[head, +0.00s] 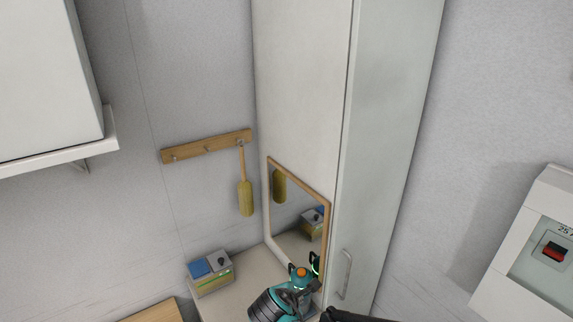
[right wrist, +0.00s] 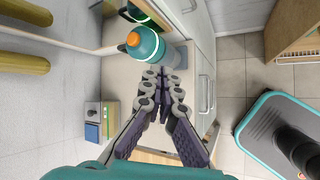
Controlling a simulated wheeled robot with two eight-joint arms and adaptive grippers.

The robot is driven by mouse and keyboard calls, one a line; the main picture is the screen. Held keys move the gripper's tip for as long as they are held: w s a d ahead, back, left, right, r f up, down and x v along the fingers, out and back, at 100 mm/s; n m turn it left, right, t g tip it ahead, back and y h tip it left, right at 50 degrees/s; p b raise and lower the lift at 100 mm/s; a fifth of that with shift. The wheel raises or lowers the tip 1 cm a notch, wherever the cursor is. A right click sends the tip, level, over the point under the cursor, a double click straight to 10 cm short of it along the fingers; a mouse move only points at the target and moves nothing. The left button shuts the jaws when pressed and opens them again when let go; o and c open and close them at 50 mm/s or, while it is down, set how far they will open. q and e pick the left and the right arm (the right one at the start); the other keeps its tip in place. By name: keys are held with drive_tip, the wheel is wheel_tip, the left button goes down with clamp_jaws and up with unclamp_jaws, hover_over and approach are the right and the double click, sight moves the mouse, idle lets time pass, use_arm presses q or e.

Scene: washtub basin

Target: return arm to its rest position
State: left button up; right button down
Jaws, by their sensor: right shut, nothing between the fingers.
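My right gripper (right wrist: 162,82) is shut and empty in the right wrist view, with its fingertips close together. The fingers point toward a teal bottle (right wrist: 150,50) with an orange cap, just beyond the tips. I cannot tell whether they touch it. In the head view the bottle (head: 299,283) stands at the bottom, in front of the mirror, partly hidden by my right arm. My left gripper shows in neither view.
A wood-framed mirror (head: 297,222) leans by the tall white cabinet (head: 385,130). A yellow brush (head: 245,198) hangs from a wooden hook rail (head: 207,147). A small box with a blue top (head: 211,280) sits left of the bottle. A white wall cabinet (head: 45,75) juts out at left.

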drive_tip(key=s+d+f+m+y+b, duration=0.1)
drive_tip(key=s+d+f+m+b, duration=0.5)
drive_tip(key=m, duration=0.4)
drive_tip(key=s+d+f+m+y+b, duration=0.2)
drive_tip(key=s+d+f+m+b, duration=0.3)
drive_tip(key=s+d+m+b, duration=0.3)
drive_tip(key=s+m+b, duration=0.2)
drive_tip(key=shift+s+d+f+m+g, duration=0.25)
drive_tip(key=shift+d+f+m+g, duration=0.05)
drive_tip(key=shift+d+f+g, duration=0.1)
